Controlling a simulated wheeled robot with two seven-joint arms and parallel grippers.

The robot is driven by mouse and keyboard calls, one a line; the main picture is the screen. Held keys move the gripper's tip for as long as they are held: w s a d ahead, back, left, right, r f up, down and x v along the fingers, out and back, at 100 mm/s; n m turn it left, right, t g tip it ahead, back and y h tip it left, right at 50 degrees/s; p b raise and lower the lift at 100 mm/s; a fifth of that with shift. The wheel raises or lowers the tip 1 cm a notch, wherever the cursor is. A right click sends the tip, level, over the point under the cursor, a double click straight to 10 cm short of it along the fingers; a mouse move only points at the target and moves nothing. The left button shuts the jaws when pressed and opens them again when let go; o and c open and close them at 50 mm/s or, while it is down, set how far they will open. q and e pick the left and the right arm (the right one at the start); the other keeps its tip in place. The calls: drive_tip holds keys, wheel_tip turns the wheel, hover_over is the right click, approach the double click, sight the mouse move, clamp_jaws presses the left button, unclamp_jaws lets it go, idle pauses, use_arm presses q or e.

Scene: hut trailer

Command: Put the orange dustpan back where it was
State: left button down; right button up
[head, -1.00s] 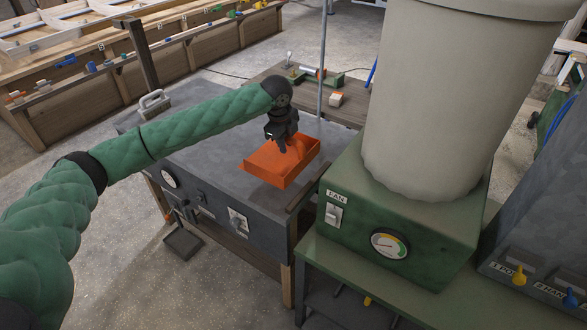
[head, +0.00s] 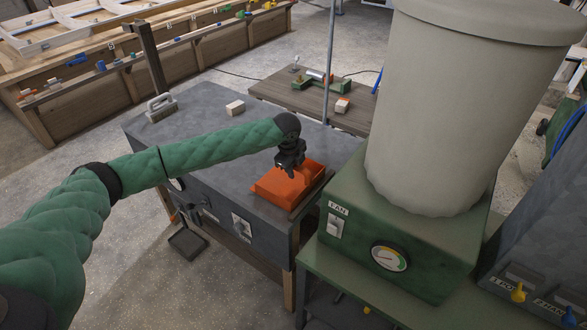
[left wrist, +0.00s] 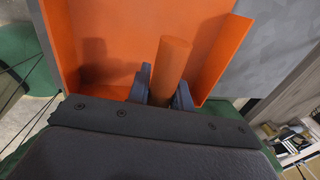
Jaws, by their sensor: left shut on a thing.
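The orange dustpan (head: 284,186) is at the right end of the grey bench top (head: 225,160) in the head view, close to the bench's right edge. My left gripper (head: 291,168) is above it and shut on its handle. In the left wrist view the round orange handle (left wrist: 172,65) stands between the two dark fingers of my left gripper (left wrist: 163,88), with the pan's floor and side walls behind it. I cannot tell whether the pan touches the bench top. My right gripper is not in view.
A green fan box (head: 400,235) with a big pale cylinder (head: 440,110) stands just right of the bench. A thin metal pole (head: 329,60) rises behind. A brush (head: 160,105) and a small pale block (head: 235,107) lie on the bench's far part. The bench's middle is clear.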

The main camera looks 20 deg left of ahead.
use_arm(q)
drive_tip(key=shift+w+f, duration=0.1)
drive_tip(key=shift+f, duration=0.3)
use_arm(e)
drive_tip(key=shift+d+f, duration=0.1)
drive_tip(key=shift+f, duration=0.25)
use_arm(q)
drive_tip(key=c, duration=1.3)
unclamp_jaws()
drive_tip(key=shift+f, duration=0.1)
drive_tip(key=shift+o, duration=0.2)
drive_tip(key=shift+r, duration=0.35)
wheel_tip(320, 180, up, 11)
drive_tip(key=s+b, duration=0.2)
drive_tip(key=b, duration=0.1)
drive_tip(key=shift+s+a+r, duration=0.15)
drive_tip(key=shift+a, duration=0.2)
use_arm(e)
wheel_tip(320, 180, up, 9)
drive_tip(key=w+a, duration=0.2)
